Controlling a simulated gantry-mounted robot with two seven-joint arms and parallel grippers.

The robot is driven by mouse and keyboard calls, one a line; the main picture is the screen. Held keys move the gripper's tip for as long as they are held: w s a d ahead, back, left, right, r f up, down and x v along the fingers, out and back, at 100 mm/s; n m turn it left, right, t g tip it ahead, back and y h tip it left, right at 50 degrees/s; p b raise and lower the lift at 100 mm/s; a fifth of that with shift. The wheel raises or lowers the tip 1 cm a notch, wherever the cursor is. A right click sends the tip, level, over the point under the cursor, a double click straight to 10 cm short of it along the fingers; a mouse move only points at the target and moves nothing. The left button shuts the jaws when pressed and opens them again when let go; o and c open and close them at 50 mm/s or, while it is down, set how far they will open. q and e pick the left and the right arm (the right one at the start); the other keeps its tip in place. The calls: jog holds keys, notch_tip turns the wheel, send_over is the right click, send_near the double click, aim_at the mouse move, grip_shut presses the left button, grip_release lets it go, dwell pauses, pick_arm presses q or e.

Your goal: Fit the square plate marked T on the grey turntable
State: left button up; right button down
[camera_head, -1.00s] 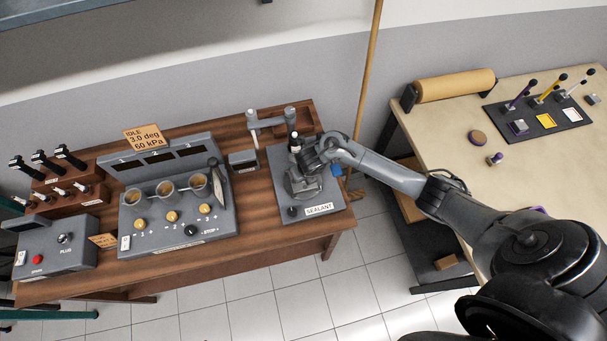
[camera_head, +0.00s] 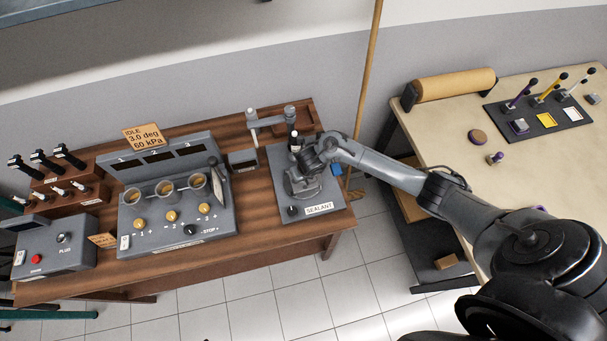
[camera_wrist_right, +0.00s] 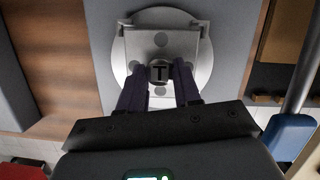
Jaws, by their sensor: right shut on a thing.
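My right gripper (camera_head: 308,168) is over the grey sealant station on the wooden bench. In the right wrist view its purple fingers (camera_wrist_right: 161,85) are shut on the dark knob marked T (camera_wrist_right: 161,72) at the middle of the square grey plate (camera_wrist_right: 137,48). The round grey turntable (camera_wrist_right: 162,14) shows behind the plate, its rim standing out around it. The plate lies roughly centred over the turntable. I cannot tell whether it rests on it or hangs just above. The plate's near part is hidden by the fingers. My left gripper is not in view.
The station's base plate (camera_head: 283,205) carries a dark knob and a SEALANT label. A grey post with an arm (camera_head: 270,120) and a dark bottle (camera_head: 295,141) stand behind the gripper. A control console (camera_head: 150,220) is to the left. A pale table (camera_head: 440,130) is at right.

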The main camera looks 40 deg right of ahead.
dwell(0.4)
jog(key=shift+f, duration=0.15)
dwell(0.4)
jog(key=c, duration=0.7)
grip_release()
jog(key=shift+r+p, duration=0.35)
jog(key=shift+r, duration=0.2)
notch_tip(320, 180, up, 5)
jog(key=p, duration=0.4)
jog(key=shift+f, duration=0.15)
jog(key=shift+r+p, duration=0.9)
jog(key=shift+p, duration=0.05)
